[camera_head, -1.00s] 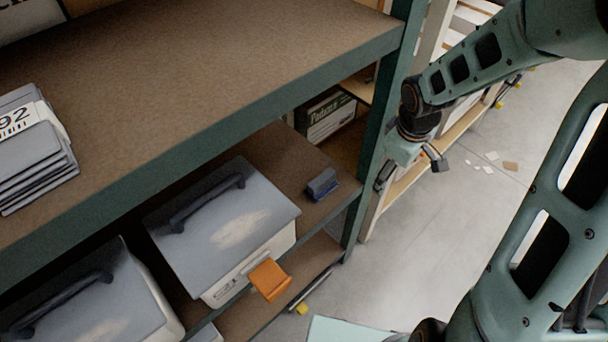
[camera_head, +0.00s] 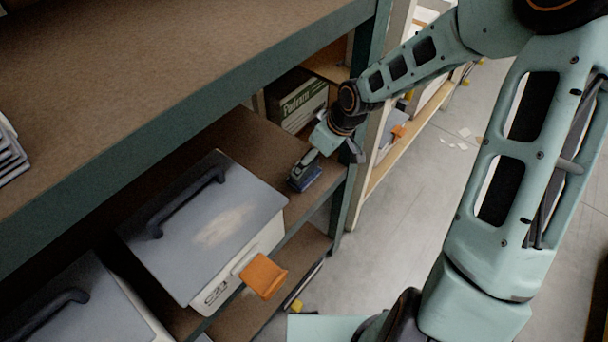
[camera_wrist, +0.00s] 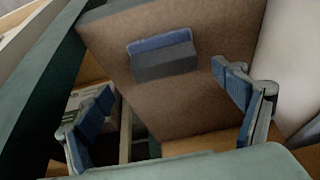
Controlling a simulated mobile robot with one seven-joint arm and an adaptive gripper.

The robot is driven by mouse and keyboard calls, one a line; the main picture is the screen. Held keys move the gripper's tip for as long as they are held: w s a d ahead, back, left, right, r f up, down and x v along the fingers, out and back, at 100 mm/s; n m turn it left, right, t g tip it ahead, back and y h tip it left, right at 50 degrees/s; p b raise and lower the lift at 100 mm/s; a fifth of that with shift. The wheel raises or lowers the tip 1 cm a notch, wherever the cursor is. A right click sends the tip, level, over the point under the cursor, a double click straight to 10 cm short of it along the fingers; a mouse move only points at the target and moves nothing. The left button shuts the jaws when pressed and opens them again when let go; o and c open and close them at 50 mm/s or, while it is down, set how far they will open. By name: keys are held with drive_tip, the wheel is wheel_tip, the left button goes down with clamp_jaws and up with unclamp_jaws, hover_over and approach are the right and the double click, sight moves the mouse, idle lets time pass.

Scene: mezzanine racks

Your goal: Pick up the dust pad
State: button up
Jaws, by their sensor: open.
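The dust pad (camera_head: 306,180) is a small block with a dark blue part and a grey part. It lies on the brown middle shelf, right of the grey-lidded box, near the rack's upright. In the wrist view the dust pad (camera_wrist: 162,54) lies flat ahead of the fingers, between their lines. My gripper (camera_head: 332,157) is at the pad in the head view, with one finger overlapping its upper edge. In the wrist view my gripper (camera_wrist: 163,84) has its blue-padded fingers spread wide with nothing between them. Contact with the pad cannot be told.
A grey-lidded white box (camera_head: 205,225) with an orange tab (camera_head: 263,277) stands left of the pad. A green and white carton (camera_head: 299,101) stands behind. The green upright (camera_head: 352,190) is close on the right, and the upper shelf (camera_head: 150,90) overhangs at left.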

sight(314, 170)
drive_tip(key=shift+a+b+x, duration=0.2)
drive_tip(key=shift+b+x, duration=0.25)
drive_tip(key=shift+x, duration=0.9)
drive_tip(key=shift+a+b+x, duration=0.15)
drive_tip(key=shift+b+x, duration=0.25)
drive_tip(key=shift+x, duration=1)
drive_tip(key=shift+s+r, duration=0.15)
drive_tip(key=shift+s, duration=0.05)
drive_tip(key=c, duration=1.3)
drive_tip(key=shift+r, duration=0.1)
drive_tip(key=shift+c, duration=0.2)
